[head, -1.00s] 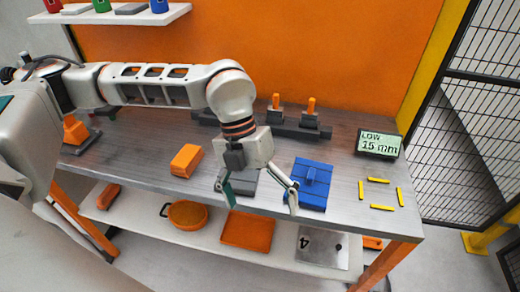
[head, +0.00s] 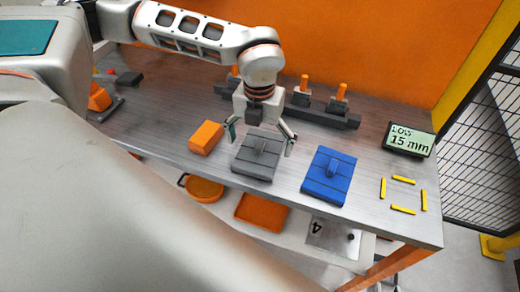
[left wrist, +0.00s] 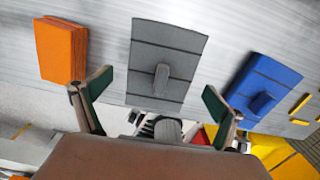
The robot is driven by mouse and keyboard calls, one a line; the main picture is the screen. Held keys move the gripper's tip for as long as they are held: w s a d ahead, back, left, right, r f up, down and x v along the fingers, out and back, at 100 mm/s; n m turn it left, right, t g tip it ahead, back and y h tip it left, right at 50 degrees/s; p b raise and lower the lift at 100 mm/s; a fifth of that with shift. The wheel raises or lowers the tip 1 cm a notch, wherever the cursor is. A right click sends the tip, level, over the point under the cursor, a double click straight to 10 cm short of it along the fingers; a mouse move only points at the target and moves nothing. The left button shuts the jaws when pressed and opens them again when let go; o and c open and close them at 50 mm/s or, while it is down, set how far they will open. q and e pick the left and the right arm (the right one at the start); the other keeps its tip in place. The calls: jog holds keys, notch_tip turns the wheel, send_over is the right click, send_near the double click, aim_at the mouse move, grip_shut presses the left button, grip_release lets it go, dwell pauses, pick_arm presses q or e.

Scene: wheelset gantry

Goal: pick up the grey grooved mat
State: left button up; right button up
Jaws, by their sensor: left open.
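The grey grooved mat (head: 246,165) lies flat on the metal table, with a raised grey grip on its top. In the left wrist view the mat (left wrist: 150,42) shows ahead, between the fingers, with its grip (left wrist: 161,79) near its middle. My left gripper (head: 260,146) is open and empty above the mat, its fingers spread to either side in the head view. In the left wrist view the two fingertips (left wrist: 157,88) are wide apart and do not touch the mat. My right gripper is not in view.
An orange block (head: 206,138) lies left of the mat, and a blue mat with a grip (head: 324,190) lies right of it. A dark rail (head: 322,117) with orange pegs stands behind. A display (head: 408,140) and yellow strips (head: 403,210) are at right.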

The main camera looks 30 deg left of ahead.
pick_arm(q)
jog(key=shift+f, duration=0.65)
jog(key=c, duration=1.2)
jog(key=shift+r, duration=0.15)
